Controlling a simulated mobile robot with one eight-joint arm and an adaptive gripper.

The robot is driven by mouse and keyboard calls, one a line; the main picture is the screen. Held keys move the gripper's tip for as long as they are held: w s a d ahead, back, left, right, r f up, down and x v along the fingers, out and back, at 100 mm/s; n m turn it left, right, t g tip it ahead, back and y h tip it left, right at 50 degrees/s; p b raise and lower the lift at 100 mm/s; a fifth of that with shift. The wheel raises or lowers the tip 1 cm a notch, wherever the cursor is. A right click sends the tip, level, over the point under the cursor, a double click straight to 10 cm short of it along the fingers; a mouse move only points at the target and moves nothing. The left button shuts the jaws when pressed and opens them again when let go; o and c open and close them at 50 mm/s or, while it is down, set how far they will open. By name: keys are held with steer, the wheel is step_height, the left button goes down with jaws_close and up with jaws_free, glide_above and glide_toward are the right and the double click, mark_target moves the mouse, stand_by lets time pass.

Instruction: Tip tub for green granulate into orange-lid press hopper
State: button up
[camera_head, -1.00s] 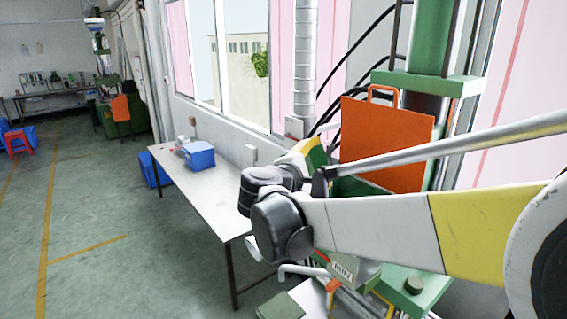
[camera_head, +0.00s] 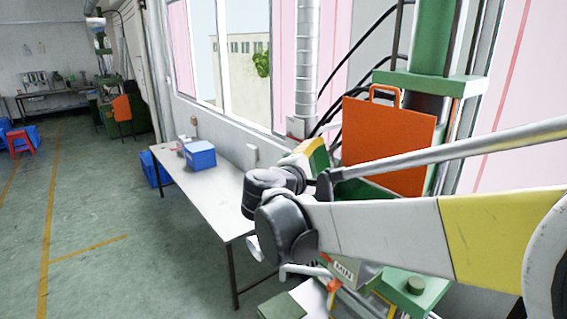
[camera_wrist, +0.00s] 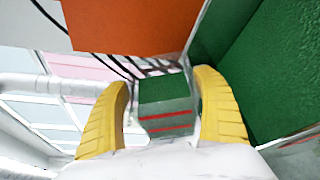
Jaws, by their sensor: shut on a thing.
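My gripper (camera_wrist: 167,112) is shut, its two yellow fingers on either side of a green and grey tub with red stripes (camera_wrist: 166,107). In the head view my gripper (camera_head: 300,151) is partly hidden by my arm, beside the hopper; the green there (camera_head: 319,158) seems to be the tub. The tub's mouth and any granulate cannot be made out. The orange lid (camera_head: 388,147) stands upright and open behind my arm; it also fills the top of the wrist view (camera_wrist: 130,22). The press hopper's green wall (camera_wrist: 275,75) is close to the right finger.
Black cables (camera_head: 352,68) and a ribbed duct (camera_head: 305,60) run behind the gripper. A white table (camera_head: 205,185) with a blue box (camera_head: 199,155) stands left. A grey labelled part (camera_head: 343,271) sits below my wrist.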

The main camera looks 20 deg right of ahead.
steer(key=shift+s+d+r+m, duration=0.1)
steer(key=shift+s+d+m, duration=0.15)
steer(key=shift+s, duration=0.4)
steer(key=shift+s+d+r+m, duration=0.1)
steer(key=shift+s+d+m, duration=0.15)
steer(key=shift+s, duration=0.4)
stand_by(1.4)
steer(key=shift+s+d+m+t+h+b, duration=0.15)
steer(key=shift+s+m+t+h+b, duration=0.2)
steer(key=shift+m+t+b, duration=0.3)
stand_by(0.7)
steer(key=shift+s+d+r+m+t+h+b, duration=0.1)
steer(key=shift+s+m+t+h+b, duration=0.15)
steer(key=shift+m+b, duration=0.4)
steer(key=shift+s+d+r+m+t+h+b, duration=0.1)
steer(key=shift+s+m+b, duration=0.25)
steer(key=shift+m, duration=0.55)
stand_by(1.3)
steer(key=shift+w+a+f+n+g+y+p, duration=0.1)
steer(key=shift+w+a+n+g+y+p, duration=0.2)
steer(key=shift+n, duration=0.45)
steer(key=shift+w+d+f+n+g+y+p, duration=0.1)
steer(key=shift+w+n+y+p, duration=0.15)
steer(key=shift+n+p, duration=0.35)
steer(key=shift+w+n, duration=0.1)
steer(key=shift+n, duration=0.15)
